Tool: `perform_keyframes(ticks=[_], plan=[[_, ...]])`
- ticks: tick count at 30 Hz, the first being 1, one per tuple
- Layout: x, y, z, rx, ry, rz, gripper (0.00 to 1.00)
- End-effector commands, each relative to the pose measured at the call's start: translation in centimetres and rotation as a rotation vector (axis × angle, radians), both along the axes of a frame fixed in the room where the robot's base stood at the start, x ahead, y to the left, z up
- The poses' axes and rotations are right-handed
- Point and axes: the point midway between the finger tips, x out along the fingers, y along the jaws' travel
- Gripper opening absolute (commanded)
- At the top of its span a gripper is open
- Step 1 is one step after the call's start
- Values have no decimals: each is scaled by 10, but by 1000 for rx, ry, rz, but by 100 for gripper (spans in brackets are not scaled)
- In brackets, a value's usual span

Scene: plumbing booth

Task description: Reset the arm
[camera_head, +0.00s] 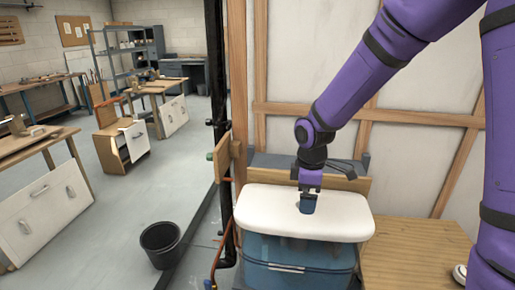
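My purple arm reaches in from the right. My gripper (308,202) points down at the top of a white lid (345,222), near its middle. The fingertips are dark blue, and they touch or nearly touch the lid; I cannot tell which. The fingers are too small to tell if they are open or shut, and I see no object between them. The white lid lies on a blue tank (300,265) whose upper part looks see-through.
A wooden stud wall (420,85) stands behind the tank. A wooden platform (420,255) lies to its right. A dark pipe (216,90) and an orange hose (227,247) run along its left. A black bucket (160,243) and workbenches (40,140) stand further left, with open floor between.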

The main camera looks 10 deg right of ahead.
Motion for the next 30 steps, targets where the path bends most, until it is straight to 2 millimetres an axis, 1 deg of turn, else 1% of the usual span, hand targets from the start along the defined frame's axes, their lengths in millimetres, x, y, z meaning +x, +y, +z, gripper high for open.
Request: perform_keyframes(ticks=[2, 5, 9, 14, 21, 24, 30], plan=[[-3, -3, 10, -7, -16, -29, 100], [-11, -11, 31, -21, -45, -98, 100], [-29, -24, 69, -36, -102, -238, 100], [-55, -38, 107, -35, -166, -404, 100], [-101, -56, 157, 8, -259, -651, 100], [-123, -63, 174, 39, -293, -753, 100], [-167, -74, 200, 125, -352, -954, 100]])
